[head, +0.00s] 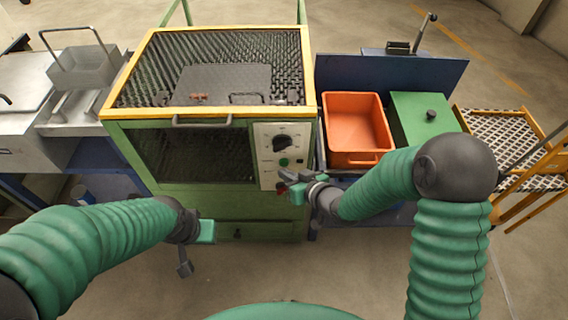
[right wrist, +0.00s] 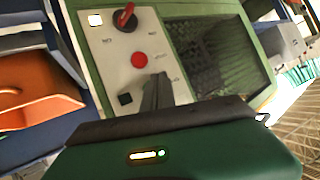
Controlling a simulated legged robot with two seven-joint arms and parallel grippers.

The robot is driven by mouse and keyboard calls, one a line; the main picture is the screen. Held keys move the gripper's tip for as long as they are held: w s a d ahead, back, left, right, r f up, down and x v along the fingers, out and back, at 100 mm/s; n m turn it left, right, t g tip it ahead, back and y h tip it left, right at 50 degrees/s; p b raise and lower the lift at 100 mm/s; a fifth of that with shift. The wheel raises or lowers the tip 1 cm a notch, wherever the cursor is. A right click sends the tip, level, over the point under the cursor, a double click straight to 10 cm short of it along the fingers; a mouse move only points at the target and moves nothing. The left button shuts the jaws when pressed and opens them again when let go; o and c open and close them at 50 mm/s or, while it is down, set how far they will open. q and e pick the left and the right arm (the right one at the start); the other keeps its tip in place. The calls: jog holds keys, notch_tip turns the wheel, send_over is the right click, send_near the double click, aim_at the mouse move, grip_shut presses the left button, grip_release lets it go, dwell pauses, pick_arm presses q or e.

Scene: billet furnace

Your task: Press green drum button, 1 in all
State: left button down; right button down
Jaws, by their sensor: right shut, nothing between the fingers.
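The green drum button (head: 284,162) is a small round button on the pale control panel (head: 264,150) of the furnace, below a black dial (head: 282,143). My right gripper (head: 286,178) is in front of the panel's lower part, just below the green button in the head view. Its fingers are closed together and empty. In the right wrist view the shut fingers (right wrist: 157,92) point at the panel, beside a red button (right wrist: 138,60); I cannot make out the green button there. Whether the fingertips touch the panel is unclear. My left gripper (head: 206,232) hangs in front of the furnace's lower left; its jaws are unclear.
A red-handled switch (right wrist: 124,17) is on the panel near the red button. The furnace (head: 215,217) has a yellow-edged mesh top and a door handle (head: 202,121). An orange bin (head: 356,103) stands right of it. The floor in front is clear.

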jog(key=shift+w, duration=0.1)
jog(key=shift+w, duration=0.3)
